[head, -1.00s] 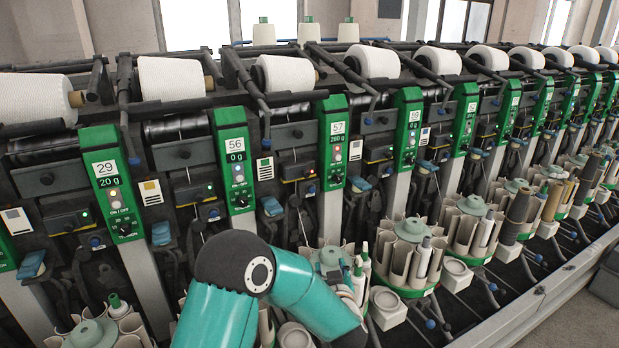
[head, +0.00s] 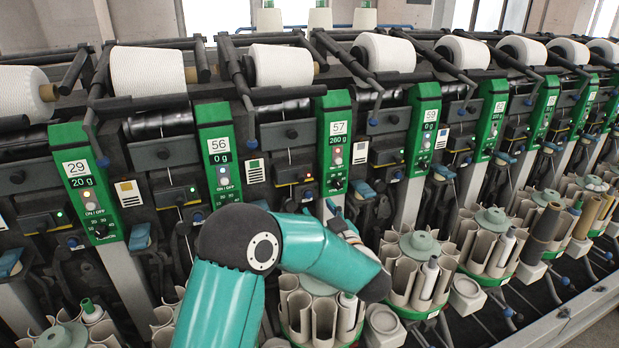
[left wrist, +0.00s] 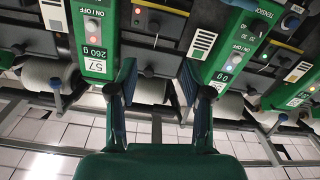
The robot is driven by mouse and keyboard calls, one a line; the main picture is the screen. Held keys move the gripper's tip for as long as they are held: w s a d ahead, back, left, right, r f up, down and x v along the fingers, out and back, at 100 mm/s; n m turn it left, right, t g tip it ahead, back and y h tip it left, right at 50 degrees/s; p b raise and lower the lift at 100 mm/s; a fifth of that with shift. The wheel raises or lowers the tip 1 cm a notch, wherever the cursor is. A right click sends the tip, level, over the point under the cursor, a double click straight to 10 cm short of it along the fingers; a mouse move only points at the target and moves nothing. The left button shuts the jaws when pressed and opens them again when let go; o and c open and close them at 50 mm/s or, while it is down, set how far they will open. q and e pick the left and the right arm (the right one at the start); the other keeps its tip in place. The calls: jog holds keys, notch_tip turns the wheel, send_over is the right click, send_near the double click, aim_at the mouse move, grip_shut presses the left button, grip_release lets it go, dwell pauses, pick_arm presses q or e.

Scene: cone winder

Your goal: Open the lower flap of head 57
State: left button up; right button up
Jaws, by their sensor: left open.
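Head 57 has a green panel (head: 335,145) with a "57" label and a 260 g display, near the middle of the head view. The same panel shows upside down in the left wrist view (left wrist: 95,45). I cannot clearly pick out its lower flap; my teal arm covers part of the area below. My left gripper (left wrist: 158,85) is open and empty. In the wrist view its fingers lie between the panels of heads 57 and 56. In the head view it is mostly hidden behind my forearm, below the 57 panel. My right gripper is not in view.
Head 56's panel (head: 219,150) stands to the left and head 59's panel (head: 423,130) to the right. Round bobbin magazines (head: 420,262) stand out in front of the machine. White yarn cones (head: 281,66) line the top. Blue levers (head: 364,190) stick out between heads.

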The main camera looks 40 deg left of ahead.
aim_at(302, 180)
pick_arm(q)
jog(key=p+x, duration=0.1)
jog(key=x, duration=0.4)
jog(key=p+x, duration=0.2)
jog(key=x, duration=0.3)
jog(key=w+p+x, duration=0.1)
jog(key=x, duration=0.4)
jog(key=shift+w+p, duration=0.15)
jog(key=shift+p, duration=0.25)
grip_shut()
